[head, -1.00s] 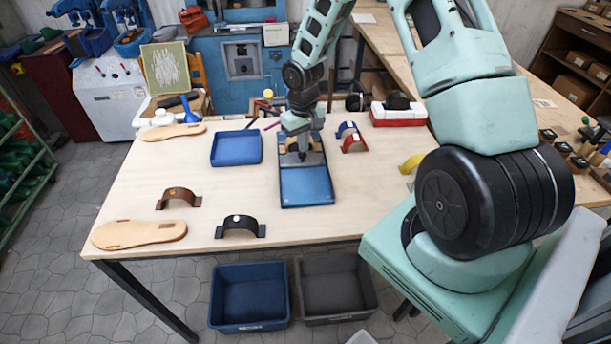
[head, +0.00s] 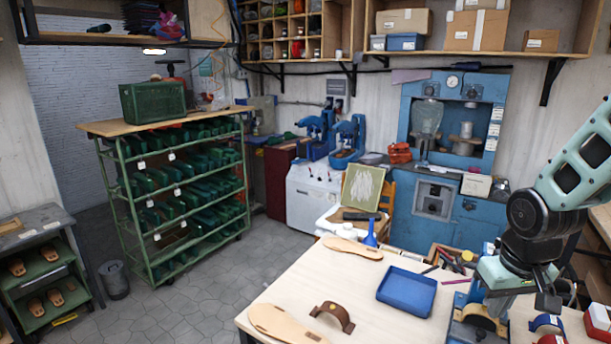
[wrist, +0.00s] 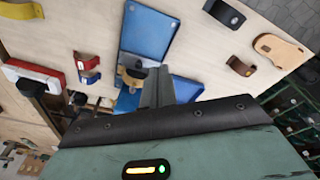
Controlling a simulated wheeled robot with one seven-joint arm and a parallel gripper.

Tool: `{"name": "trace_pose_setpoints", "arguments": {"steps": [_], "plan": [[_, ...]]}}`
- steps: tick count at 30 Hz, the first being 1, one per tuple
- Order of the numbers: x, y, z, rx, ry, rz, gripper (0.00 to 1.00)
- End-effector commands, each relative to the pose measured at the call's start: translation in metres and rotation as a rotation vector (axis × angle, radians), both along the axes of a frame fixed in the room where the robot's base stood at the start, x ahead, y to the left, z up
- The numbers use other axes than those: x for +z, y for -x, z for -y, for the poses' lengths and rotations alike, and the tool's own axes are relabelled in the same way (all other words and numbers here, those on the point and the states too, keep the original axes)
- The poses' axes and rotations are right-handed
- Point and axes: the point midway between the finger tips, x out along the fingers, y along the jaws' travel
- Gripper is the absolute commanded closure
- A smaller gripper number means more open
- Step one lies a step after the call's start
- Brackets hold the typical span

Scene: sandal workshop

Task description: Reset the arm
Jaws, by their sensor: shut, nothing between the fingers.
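My gripper (head: 492,302) hangs over the right part of the workbench (head: 350,282) in the head view. In the wrist view its narrow fingers (wrist: 157,88) are shut together with nothing between them. They point down over the bench, near a blue fixture with a tan curved piece (wrist: 130,76). Whether they touch it I cannot tell. My arm is bent, coming in from the right edge of the head view.
A blue tray (head: 407,291), two tan soles (head: 352,248) and a brown strap (head: 332,317) lie on the bench. A green rack (head: 175,195) stands left. Grey floor (head: 215,285) between is clear.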

Motion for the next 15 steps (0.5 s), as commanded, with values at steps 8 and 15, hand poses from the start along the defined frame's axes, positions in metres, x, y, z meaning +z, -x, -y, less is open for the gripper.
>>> {"name": "trace_pose_setpoints", "arguments": {"steps": [8, 15], "plan": [[0.036, 0.052, -0.028, 0.008, -0.038, 0.083, 1.0], [-0.008, 0.081, -0.104, 0.227, -0.065, 0.021, 1.0]]}}
